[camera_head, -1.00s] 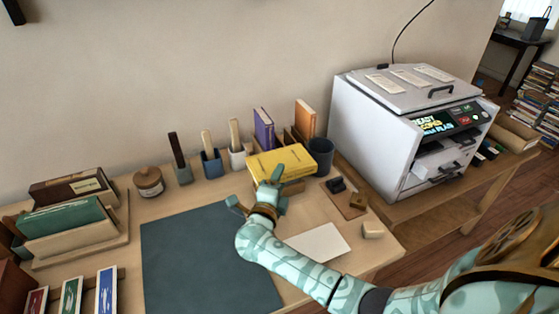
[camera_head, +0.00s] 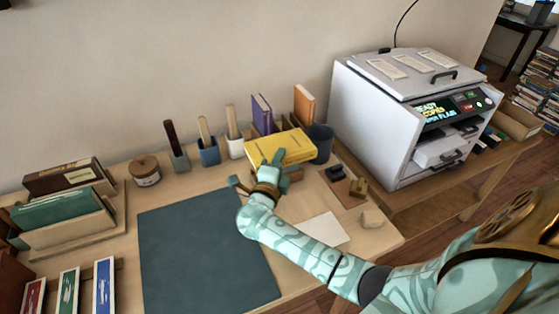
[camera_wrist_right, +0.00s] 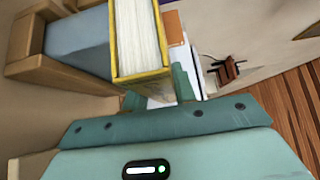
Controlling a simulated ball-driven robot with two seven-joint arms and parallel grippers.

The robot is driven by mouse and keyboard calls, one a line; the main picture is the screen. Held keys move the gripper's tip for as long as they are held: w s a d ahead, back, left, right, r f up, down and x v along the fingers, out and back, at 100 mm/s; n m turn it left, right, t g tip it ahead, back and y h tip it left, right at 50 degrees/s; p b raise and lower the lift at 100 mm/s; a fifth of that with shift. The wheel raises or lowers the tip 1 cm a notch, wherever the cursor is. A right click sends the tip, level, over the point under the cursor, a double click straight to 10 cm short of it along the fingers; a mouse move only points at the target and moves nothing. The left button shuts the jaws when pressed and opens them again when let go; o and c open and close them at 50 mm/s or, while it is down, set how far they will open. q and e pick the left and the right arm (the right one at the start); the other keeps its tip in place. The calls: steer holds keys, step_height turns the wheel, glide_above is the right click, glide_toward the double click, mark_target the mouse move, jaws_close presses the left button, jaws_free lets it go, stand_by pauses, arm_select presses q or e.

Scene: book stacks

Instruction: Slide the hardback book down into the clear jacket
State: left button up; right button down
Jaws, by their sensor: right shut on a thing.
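The yellow hardback book (camera_head: 282,148) is held over the back of the desk, tilted in the head view. My right gripper (camera_head: 274,160) is shut on it at its near side. In the right wrist view the book (camera_wrist_right: 140,40) shows its white page edges between yellow covers, just beyond the gripper. A wooden stand (camera_head: 291,174) shows partly below the book, mostly hidden by book and hand. In the wrist view a wooden frame (camera_wrist_right: 24,45) with a grey-blue face lies left of the book. I cannot make out the clear jacket for certain. My left gripper is not in view.
A dark cup (camera_head: 321,145) stands right of the book; upright purple (camera_head: 261,113) and orange (camera_head: 304,104) books stand behind. Brush pots (camera_head: 208,152) are to the left. A white copier (camera_head: 385,120) stands at right. The dark mat (camera_head: 205,255) is clear.

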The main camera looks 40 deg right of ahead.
arm_select(q)
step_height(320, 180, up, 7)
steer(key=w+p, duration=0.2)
steer(key=p, duration=0.5)
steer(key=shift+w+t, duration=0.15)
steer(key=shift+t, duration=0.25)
arm_select(e)
steer(key=s+a+r, duration=0.7)
steer(key=s+r, duration=0.5)
steer(key=shift+r, duration=0.15)
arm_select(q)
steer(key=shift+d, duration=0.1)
